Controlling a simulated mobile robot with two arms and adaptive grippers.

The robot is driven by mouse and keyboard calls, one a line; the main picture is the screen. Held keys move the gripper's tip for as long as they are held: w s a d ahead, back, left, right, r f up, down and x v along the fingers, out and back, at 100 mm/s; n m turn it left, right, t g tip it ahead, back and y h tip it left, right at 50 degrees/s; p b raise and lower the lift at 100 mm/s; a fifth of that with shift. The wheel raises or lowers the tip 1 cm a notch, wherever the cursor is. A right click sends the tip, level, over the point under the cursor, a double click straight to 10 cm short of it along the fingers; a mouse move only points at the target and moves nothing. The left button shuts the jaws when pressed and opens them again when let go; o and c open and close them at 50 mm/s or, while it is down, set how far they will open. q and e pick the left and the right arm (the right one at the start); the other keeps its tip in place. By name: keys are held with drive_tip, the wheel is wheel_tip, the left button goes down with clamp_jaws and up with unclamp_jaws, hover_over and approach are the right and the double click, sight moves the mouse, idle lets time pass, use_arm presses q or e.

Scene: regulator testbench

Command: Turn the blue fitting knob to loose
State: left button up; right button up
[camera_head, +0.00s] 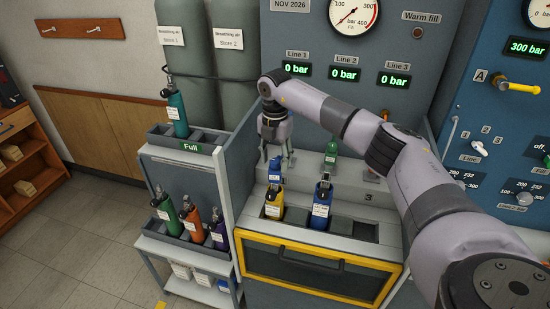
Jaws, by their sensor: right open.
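The blue fitting (275,168) is at the left of the test bench, directly above the yellow cylinder (273,204) and close to its top. My right gripper (277,157) points down over the blue fitting, with its open fingers around or just above its upper part. I cannot tell whether the fingers touch it. The knob itself is small and partly hidden by the gripper. My left gripper is not in view.
A blue cylinder (320,210) stands in the bench slot beside the yellow one. A green fitting (331,152) is behind it. A rack (238,180) with several cylinders stands at left. The Line 1 display (297,69) reads 0 bar.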

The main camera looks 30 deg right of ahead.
sight(275, 160)
wheel_tip(275, 160, up, 12)
idle(0.4)
